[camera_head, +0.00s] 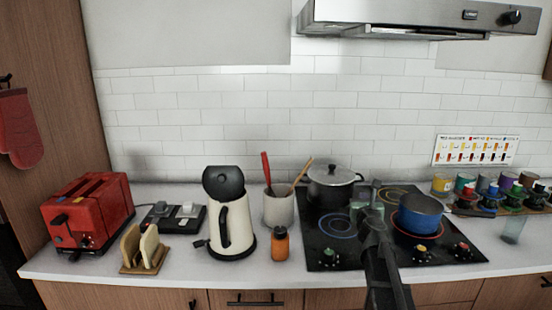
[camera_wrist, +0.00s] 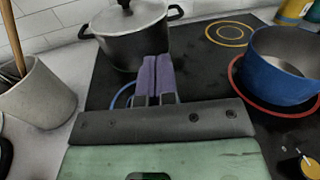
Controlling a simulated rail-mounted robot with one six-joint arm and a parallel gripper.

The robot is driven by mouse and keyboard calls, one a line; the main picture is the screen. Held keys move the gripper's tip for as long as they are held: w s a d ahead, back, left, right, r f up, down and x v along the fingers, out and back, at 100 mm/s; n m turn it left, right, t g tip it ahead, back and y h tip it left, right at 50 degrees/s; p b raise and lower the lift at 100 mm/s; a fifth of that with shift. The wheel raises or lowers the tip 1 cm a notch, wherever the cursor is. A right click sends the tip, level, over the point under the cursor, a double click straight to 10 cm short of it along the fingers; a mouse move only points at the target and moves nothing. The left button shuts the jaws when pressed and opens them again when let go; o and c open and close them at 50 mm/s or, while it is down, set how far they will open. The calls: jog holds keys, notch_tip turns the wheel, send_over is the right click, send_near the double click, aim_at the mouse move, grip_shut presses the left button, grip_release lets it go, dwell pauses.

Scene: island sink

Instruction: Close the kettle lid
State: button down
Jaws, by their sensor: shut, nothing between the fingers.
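The kettle (camera_head: 231,225) is cream-white with a black handle and black base, and stands upright on the counter left of centre in the head view. Its black lid (camera_head: 223,182) is raised, standing up and tilted back at the top of the kettle. My gripper (camera_head: 368,196) is over the cooktop, to the right of the kettle and well apart from it. In the wrist view my gripper (camera_wrist: 157,78) shows two purple fingers pressed together, shut and empty. The kettle's body does not show clearly in the wrist view.
A utensil crock (camera_head: 278,207) and an orange jar (camera_head: 280,244) stand between the kettle and the cooktop (camera_head: 333,258). A lidded pot (camera_head: 333,187) and a blue pot (camera_head: 420,214) are near my gripper. A toast rack (camera_head: 143,250) and red toaster (camera_head: 88,214) stand left of the kettle.

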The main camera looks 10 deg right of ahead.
jog(key=s+a+r+y+p, duration=0.1)
jog(key=a+r+p, duration=0.1)
jog(key=a, duration=0.6)
jog(key=s+a+r+p, duration=0.1)
jog(key=s+a+r, duration=0.15)
jog(key=a, duration=0.45)
jog(key=s+a+r+y+p, duration=0.1)
jog(key=a+r+p, duration=0.15)
jog(key=a, duration=0.55)
jog(key=n+y+p, duration=0.1)
jog(key=p, duration=0.6)
send_near(220, 180)
jog(key=w, duration=0.2)
jog(key=w+b, duration=0.1)
jog(key=w, duration=0.2)
jog(key=w+d, duration=0.1)
jog(key=w, duration=0.1)
jog(key=shift+w+f+b, duration=0.25)
jog(key=shift+b, duration=0.05)
jog(key=shift+r+g, duration=0.15)
jog(key=shift+g, duration=0.15)
